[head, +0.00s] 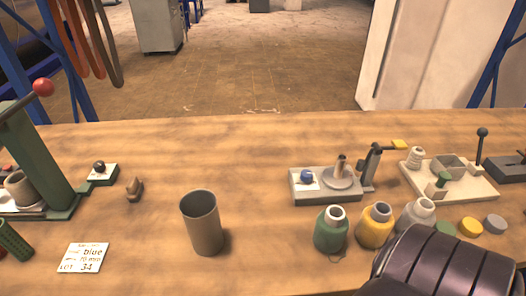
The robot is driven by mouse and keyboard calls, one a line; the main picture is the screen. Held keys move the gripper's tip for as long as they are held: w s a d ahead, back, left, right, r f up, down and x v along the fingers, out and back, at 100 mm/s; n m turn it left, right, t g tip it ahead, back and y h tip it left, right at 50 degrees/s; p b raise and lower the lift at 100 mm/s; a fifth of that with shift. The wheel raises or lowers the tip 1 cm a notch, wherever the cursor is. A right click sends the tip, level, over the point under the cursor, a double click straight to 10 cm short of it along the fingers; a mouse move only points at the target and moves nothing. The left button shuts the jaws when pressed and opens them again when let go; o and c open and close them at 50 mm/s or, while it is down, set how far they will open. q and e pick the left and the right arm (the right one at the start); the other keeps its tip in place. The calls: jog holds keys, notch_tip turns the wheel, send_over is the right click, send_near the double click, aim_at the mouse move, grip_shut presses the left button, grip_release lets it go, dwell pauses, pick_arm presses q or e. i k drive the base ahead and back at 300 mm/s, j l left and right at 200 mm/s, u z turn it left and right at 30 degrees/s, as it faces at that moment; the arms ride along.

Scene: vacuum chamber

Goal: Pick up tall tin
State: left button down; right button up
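The tall tin (205,230) is a plain grey-brown metal cylinder with an open top. It stands upright on the wooden workbench (270,160), left of the middle and towards the front. Nothing touches it.
A label card (83,257) and a small brown cone (135,188) lie left of the tin. A green press (35,150) stands far left. Bench around the tin is clear.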

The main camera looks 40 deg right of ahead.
aim_at(198, 208)
jog(key=z, duration=0.75)
jog(key=j+z, duration=0.5)
jog(key=z, duration=0.25)
jog(key=k+j+z, duration=0.1)
jog(key=j+z, duration=0.25)
jog(key=l, duration=0.1)
